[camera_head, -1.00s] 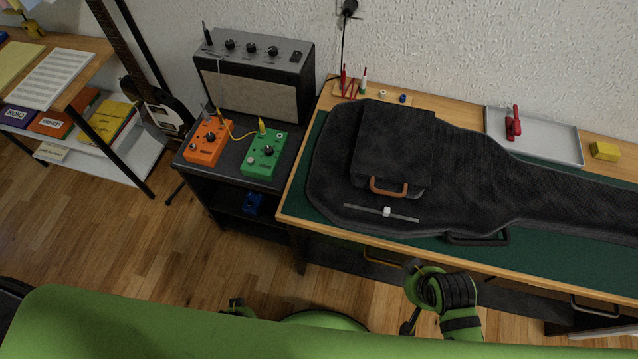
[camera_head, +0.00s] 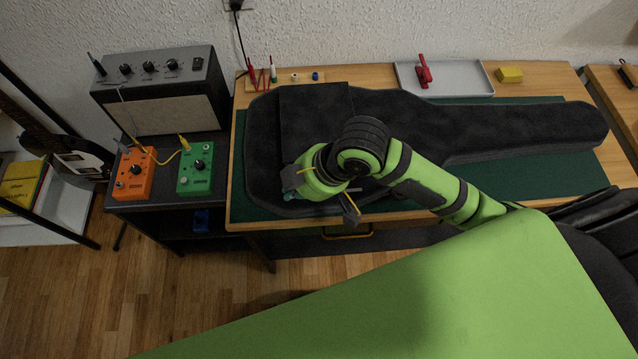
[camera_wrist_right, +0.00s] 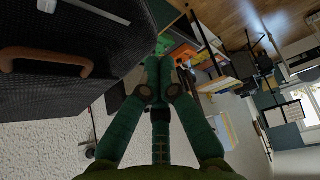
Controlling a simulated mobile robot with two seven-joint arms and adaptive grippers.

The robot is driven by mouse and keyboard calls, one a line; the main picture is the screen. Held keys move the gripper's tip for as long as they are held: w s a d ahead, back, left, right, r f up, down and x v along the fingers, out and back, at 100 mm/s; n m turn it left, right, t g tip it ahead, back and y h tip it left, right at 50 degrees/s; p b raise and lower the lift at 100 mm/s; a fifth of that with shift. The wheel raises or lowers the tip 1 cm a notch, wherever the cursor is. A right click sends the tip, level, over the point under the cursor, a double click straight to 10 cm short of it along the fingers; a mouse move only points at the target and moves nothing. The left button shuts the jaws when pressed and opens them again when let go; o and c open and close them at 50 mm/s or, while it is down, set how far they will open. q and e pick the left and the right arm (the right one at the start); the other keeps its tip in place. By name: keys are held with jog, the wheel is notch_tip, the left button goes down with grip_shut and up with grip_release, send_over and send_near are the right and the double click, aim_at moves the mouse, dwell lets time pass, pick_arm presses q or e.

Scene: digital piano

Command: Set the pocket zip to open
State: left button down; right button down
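The black instrument case (camera_head: 400,115) lies on the table with a raised pocket (camera_head: 312,115) on its left part. In the right wrist view the pocket (camera_wrist_right: 95,40) fills the upper left, with a brown handle (camera_wrist_right: 45,60). A pale zip track (camera_wrist_right: 95,13) with a white slider (camera_wrist_right: 47,5) shows at that view's top edge. My right gripper (camera_head: 287,192) is over the case's front left part and hides the zip in the head view. Its fingertips (camera_wrist_right: 159,65) are together with nothing visible between them, apart from the slider. My left gripper is not in view.
An orange pedal (camera_head: 135,175), a green pedal (camera_head: 196,168) and an amplifier (camera_head: 160,95) stand on the stand at left. A grey tray (camera_head: 450,82) with a red object and a yellow block (camera_head: 509,75) lie behind the case. Green mat (camera_head: 500,172) is bare at front right.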

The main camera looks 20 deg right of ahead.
jog(key=w+d+r+n+g+h, duration=0.2)
jog(key=d+n, duration=0.1)
jog(key=d, duration=0.3)
jog(key=x, duration=0.3)
jog(key=p+x, duration=0.1)
jog(key=x, duration=0.2)
jog(key=a+x, duration=0.1)
jog(key=x, duration=0.3)
jog(key=shift+r+p, duration=0.2)
jog(key=shift+p, duration=0.1)
jog(key=d, duration=0.1)
jog(key=p, duration=0.1)
jog(key=d, duration=0.1)
jog(key=shift+s+d+r, duration=0.25)
jog(key=shift+d, duration=0.15)
jog(key=shift+s+d+f+p, duration=0.1)
jog(key=shift+s+d+p, duration=0.25)
jog(key=shift+d, duration=0.35)
jog(key=shift+w, duration=0.15)
jog(key=shift+a, duration=0.1)
